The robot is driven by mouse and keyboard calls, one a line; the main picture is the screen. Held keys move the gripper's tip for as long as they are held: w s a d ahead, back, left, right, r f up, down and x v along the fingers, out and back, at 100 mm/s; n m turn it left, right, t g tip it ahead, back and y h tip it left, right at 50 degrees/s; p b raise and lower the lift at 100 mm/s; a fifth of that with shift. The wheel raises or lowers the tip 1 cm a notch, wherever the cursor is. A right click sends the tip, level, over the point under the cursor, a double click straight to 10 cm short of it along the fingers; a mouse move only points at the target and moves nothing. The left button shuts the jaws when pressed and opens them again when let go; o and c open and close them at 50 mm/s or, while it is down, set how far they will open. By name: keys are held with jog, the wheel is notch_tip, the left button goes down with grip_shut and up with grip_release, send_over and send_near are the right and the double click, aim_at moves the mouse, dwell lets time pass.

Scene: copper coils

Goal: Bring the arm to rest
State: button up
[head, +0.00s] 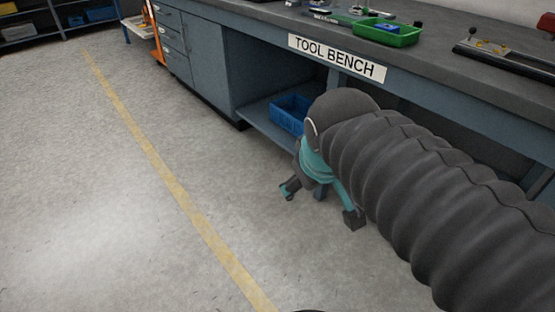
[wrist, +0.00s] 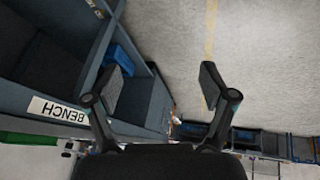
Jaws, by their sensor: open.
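My gripper (head: 320,202) shows in the head view at the end of my dark, ribbed arm, in front of the tool bench's lower shelf and above the floor. Its two fingers are spread apart with nothing between them. The wrist view also shows the open gripper (wrist: 162,88), with a dark finger on each side and bare floor and the bench side beyond. Part of the gripper's body is hidden behind the arm in the head view.
The tool bench (head: 205,65) runs along the right, close to my arm. A blue bin (head: 289,113) sits on its lower shelf, and a green tray (head: 390,38) on its top. The grey floor (head: 90,200) with a yellow line (head: 160,165) is clear at left.

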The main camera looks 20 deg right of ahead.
jog(key=s+f, duration=0.1)
jog(key=s+a+f+m, duration=0.1)
jog(key=s+a+f+m+y, duration=0.1)
jog(key=s, duration=0.1)
jog(key=shift+a+f, duration=0.25)
dwell(0.9)
